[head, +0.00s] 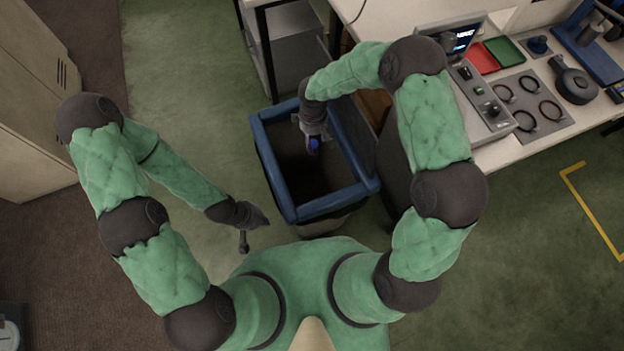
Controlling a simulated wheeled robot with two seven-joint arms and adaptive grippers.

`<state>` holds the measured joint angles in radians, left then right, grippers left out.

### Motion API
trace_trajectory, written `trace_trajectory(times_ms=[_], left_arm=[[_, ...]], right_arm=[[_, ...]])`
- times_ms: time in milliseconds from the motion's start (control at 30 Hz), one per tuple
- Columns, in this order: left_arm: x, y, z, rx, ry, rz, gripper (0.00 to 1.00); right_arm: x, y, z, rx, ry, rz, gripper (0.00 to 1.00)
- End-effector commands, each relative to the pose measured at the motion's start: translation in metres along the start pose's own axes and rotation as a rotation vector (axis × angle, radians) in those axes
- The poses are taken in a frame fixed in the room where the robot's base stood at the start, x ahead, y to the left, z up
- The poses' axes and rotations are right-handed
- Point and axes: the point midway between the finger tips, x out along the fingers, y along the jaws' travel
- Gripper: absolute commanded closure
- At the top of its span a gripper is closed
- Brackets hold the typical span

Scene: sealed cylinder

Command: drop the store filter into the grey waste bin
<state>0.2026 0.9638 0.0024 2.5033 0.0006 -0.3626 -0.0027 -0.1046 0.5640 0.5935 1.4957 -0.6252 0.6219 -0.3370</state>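The waste bin (276,182) stands in front of me, with a thick blue rim and a dark, shadowed inside. My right arm reaches over its far side, and my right gripper (312,144) points down inside the rim outline. A small blue-purple patch shows at its fingers; I cannot tell whether it is the store filter or part of the gripper. The finger opening is too small and dark to read. My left gripper (246,232) hangs to the left of the bin, clear of it, with no object visible at it. I cannot make out the filter for certain.
A workbench (505,151) at the right carries a control box (483,100), red and green trays (490,56), and a mat with black rings (541,103). A grey shelf unit (297,62) stands behind the bin. Green floor (190,75) is free at the left.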

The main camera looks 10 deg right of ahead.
Motion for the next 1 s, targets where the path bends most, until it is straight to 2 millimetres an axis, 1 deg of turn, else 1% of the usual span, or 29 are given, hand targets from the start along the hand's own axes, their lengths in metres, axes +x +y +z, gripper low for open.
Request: trace_trajectory(times_ms=[300,433,567,800,900,1000], left_arm=[[0.0,0.0,0.0,0.0,0.0,0.0,1.0],[0.0,0.0,0.0,0.0,0.0,0.0,1.0],[0.0,0.0,0.0,0.0,0.0,0.0,1.0],[0.0,0.0,0.0,0.0,0.0,0.0,1.0],[0.0,0.0,0.0,0.0,0.0,0.0,1.0],[0.0,0.0,0.0,0.0,0.0,0.0,1.0]], right_arm=[[-0.001,0.0,0.0,0.0,0.0,0.0,0.39],[-0.009,0.001,0.0,0.001,0.001,0.002,0.39],[-0.029,0.002,-0.001,0.001,0.003,0.004,0.39],[-0.077,0.001,-0.001,0.001,0.002,0.003,0.39],[-0.094,0.0,0.0,-0.001,0.002,0.002,0.39],[-0.106,0.001,0.0,0.001,0.001,0.001,0.39]])
